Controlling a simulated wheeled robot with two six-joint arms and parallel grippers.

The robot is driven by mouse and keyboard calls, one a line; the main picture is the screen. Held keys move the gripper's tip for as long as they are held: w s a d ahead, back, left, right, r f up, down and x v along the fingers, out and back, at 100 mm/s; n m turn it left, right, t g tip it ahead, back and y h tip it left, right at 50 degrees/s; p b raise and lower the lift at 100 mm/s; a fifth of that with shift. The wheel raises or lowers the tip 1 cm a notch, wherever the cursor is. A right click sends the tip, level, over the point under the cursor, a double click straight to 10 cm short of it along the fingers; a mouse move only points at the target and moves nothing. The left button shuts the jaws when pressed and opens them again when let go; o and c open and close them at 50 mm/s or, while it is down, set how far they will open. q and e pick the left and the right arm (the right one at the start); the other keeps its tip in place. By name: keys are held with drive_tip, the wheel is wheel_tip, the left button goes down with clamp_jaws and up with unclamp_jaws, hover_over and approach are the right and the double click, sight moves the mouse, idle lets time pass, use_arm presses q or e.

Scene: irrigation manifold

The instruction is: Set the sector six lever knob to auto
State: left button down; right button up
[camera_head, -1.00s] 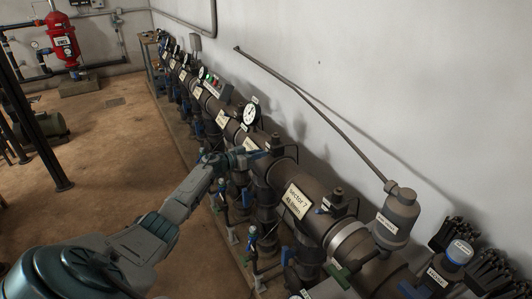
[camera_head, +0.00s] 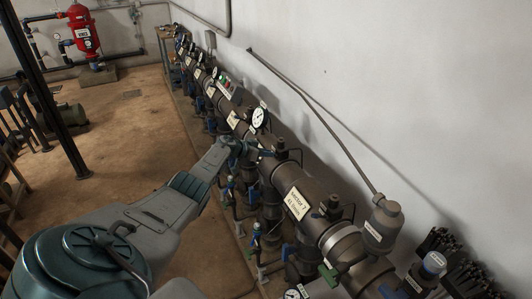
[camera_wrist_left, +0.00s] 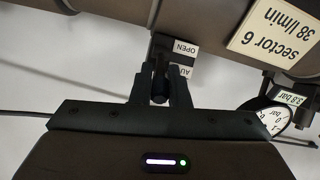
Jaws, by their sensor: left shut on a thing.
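The sector six lever knob (camera_wrist_left: 159,84) is a dark post in the left wrist view, between the fingers of my left gripper (camera_wrist_left: 160,78). The gripper is shut on it. A white tag (camera_wrist_left: 181,60) behind it reads "OPEN" and "AU", with the rest covered by a finger. The "sector 6 38 l/min" label (camera_wrist_left: 274,34) is on the pipe beside it. In the head view my left gripper (camera_head: 266,153) is at the manifold pipe, beyond the sector 7 label (camera_head: 298,203); the knob is too small to make out there. My right gripper is out of view.
The manifold pipe (camera_head: 318,222) runs along the white wall, with gauges and blue-handled valves. A grey canister (camera_head: 382,226) stands on its near end. A gauge (camera_wrist_left: 268,115) is right of the gripper in the wrist view. Open brown floor (camera_head: 135,130) lies left.

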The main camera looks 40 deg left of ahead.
use_arm(q)
drive_tip(key=c, duration=1.4)
unclamp_jaws()
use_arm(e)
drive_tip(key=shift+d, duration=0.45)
use_arm(q)
drive_tip(key=shift+s+a+r, duration=0.15)
drive_tip(key=shift+s+r, duration=0.05)
drive_tip(key=shift+s, duration=0.05)
drive_tip(key=shift+p+v, duration=0.6)
drive_tip(key=shift+v, duration=4.4)
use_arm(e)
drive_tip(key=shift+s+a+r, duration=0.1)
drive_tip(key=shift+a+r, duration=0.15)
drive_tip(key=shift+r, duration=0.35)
use_arm(q)
drive_tip(key=shift+s, duration=0.1)
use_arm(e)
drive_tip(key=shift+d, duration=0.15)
